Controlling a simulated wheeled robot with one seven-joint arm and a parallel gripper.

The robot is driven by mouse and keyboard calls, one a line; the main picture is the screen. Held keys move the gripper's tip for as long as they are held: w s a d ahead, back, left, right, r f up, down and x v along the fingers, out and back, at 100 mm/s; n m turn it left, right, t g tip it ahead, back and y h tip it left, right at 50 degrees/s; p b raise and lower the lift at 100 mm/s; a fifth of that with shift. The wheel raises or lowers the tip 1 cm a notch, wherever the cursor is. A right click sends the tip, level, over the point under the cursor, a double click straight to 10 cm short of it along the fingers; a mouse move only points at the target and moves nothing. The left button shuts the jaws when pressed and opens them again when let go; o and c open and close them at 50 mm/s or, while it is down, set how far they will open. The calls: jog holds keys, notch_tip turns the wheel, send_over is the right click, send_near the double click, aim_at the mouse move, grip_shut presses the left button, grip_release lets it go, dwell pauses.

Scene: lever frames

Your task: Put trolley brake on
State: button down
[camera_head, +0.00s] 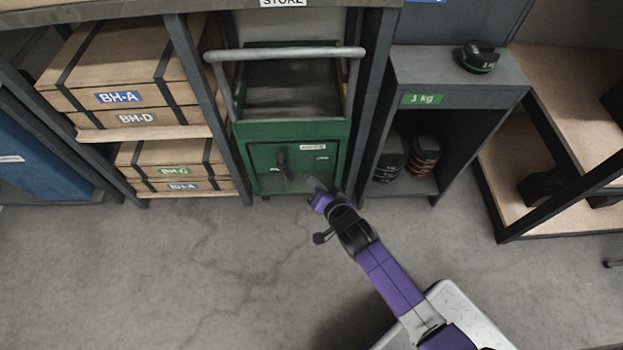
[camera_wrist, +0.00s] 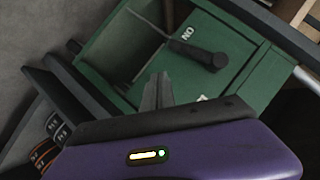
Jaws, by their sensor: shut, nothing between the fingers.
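The green trolley (camera_head: 297,130) stands in a bay under the STORE sign, its grey push handle (camera_head: 285,54) across the top. A black lever (camera_head: 281,160) is on its front panel and points roughly downward in the head view. In the wrist view the black lever (camera_wrist: 205,55) lies beyond my fingertips, beside a white ON mark (camera_wrist: 186,33) on the green panel. My gripper (camera_head: 314,184) is just in front of the panel, below and right of the lever. Its fingers (camera_wrist: 158,90) are shut and empty, apart from the lever. Any other lever mark is unclear.
Shelves with wooden crates (camera_head: 125,95) stand left of the trolley. Dark posts flank the trolley bay. The floor in front (camera_head: 170,270) is clear.

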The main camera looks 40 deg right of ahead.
jog(key=s+r+p, duration=0.1)
jog(key=s+p, duration=0.1)
jog(key=s, duration=0.6)
jog(key=shift+s+a+r+p, duration=0.15)
jog(key=shift+p, duration=0.15)
notch_tip(320, 180, up, 10)
jog(key=s+a+n+t, duration=0.2)
jog(key=n, duration=0.3)
jog(key=s+a+r+n+y, duration=0.2)
jog(key=s+a+r+n, duration=0.15)
jog(key=s+r, duration=0.65)
jog(key=s+a+r+n+y, duration=0.1)
jog(key=s+a+r+n, duration=0.25)
jog(key=s+r, duration=0.65)
notch_tip(320, 180, up, 28)
jog(key=s+p, duration=0.2)
jog(key=p, duration=2.8)
jog(key=shift+a, duration=0.25)
